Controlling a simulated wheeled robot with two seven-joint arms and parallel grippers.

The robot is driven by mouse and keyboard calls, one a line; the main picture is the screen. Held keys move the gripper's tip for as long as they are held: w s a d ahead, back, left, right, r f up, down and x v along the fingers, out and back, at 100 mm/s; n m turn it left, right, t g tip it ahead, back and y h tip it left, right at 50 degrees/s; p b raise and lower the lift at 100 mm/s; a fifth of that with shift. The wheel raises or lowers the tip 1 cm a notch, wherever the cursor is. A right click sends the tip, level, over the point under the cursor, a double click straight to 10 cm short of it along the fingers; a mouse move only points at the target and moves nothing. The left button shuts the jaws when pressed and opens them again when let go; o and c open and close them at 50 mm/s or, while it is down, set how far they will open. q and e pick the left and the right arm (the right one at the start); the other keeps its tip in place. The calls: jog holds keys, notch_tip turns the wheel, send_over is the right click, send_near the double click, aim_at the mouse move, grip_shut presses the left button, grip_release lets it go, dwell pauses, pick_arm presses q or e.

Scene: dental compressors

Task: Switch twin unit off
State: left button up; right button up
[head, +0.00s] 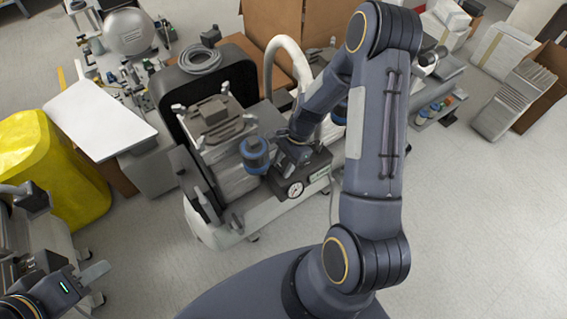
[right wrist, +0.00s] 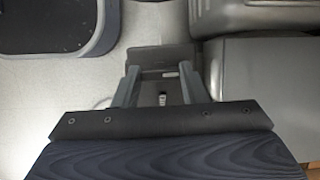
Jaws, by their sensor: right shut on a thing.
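The twin unit (head: 215,233) stands on the floor in the middle of the head view, with a white base, a blue-banded cylinder and a round pressure gauge (head: 294,190) on a dark box. My right gripper (head: 287,160) reaches down to the dark box behind the gauge; my wrist hides the contact there. In the right wrist view its fingers (right wrist: 160,80) are closed around a small dark grey block (right wrist: 163,55), which seems to be the unit's switch; its exact position is unclear. My left gripper (head: 75,268) is at the lower left, open and empty, away from the unit.
A yellow covered bin (head: 50,165) and a white panel (head: 98,118) stand left of the unit. A dark open case (head: 215,80) and cardboard boxes (head: 285,30) are behind it. Other equipment is at the lower left edge.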

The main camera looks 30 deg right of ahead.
jog(key=o, duration=1)
jog(key=p+v, duration=0.1)
jog(key=v, duration=0.6)
jog(key=shift+d+r+p, duration=0.2)
jog(key=shift+r+p, duration=0.15)
jog(key=shift+p, duration=0.05)
